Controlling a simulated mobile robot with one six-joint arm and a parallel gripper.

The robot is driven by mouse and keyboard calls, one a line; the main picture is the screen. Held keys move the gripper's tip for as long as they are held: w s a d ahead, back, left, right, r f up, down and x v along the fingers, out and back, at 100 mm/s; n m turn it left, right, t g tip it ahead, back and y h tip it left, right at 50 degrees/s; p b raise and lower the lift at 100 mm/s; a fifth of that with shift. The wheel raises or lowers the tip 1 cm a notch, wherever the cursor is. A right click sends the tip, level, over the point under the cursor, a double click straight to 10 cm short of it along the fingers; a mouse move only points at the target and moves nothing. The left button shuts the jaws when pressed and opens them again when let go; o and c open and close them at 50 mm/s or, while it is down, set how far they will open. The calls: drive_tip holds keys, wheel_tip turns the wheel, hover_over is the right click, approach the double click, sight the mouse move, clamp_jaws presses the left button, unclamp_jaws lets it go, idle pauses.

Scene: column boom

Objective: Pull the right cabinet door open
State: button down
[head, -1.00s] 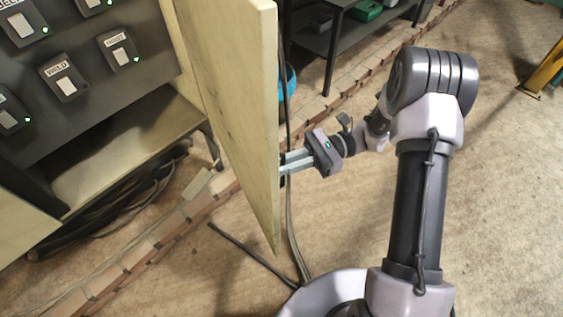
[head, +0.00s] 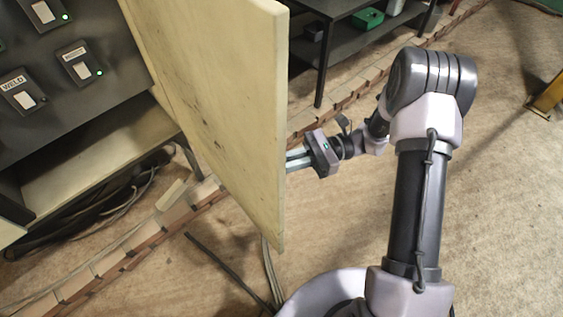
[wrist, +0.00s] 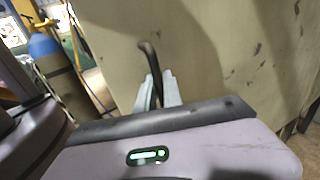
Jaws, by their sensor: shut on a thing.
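The right cabinet door (head: 215,110) is a pale, worn panel. It stands swung out from the dark cabinet (head: 120,60), with its inner face toward the head camera. My gripper (head: 296,160) is on the far, outer side of the door, and its fingertips are hidden behind the door's edge in the head view. In the wrist view the door's outer face (wrist: 215,50) fills much of the picture. There my gripper's fingers (wrist: 156,90) are closed around the lower part of a dark curved handle (wrist: 148,56).
Labelled switch boxes (head: 80,62) line the cabinet's inside, above an open lower bay (head: 95,155). Cables (head: 90,200) lie on the floor below. A dark shelf unit (head: 345,50) stands behind the door. A blue-topped cylinder (wrist: 45,48) stands at left.

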idle(0.3)
drive_tip(key=c, duration=1.5)
unclamp_jaws()
drive_tip(key=shift+d, duration=0.1)
drive_tip(key=p+v, duration=0.1)
drive_tip(key=v, duration=1.6)
drive_tip(key=shift+d+p, duration=0.2)
drive_tip(key=shift+p, duration=0.15)
